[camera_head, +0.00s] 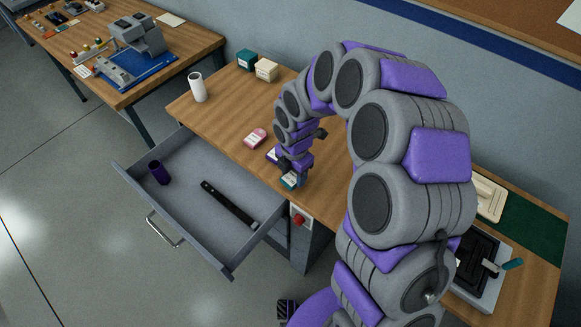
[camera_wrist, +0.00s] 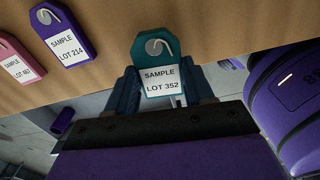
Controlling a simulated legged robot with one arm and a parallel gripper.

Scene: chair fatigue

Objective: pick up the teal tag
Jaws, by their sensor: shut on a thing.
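The teal tag (camera_wrist: 153,49) has a white label reading SAMPLE LOT 352 and a metal loop through its top hole. In the wrist view it stands between the two fingers of my gripper (camera_wrist: 163,78), which is shut on it. In the head view only a small part of the teal tag (camera_head: 288,181) shows, under my gripper (camera_head: 289,173), close to the table's front edge above the drawer. I cannot tell whether it touches the tabletop.
A purple tag (camera_wrist: 66,35) and a pink tag (camera_wrist: 20,58) lie left of it on the wooden table (camera_head: 223,103). The open drawer (camera_head: 190,160) below holds a dark purple cup (camera_head: 158,173) and a black bar (camera_head: 230,205). A white cup (camera_head: 197,87) stands farther left.

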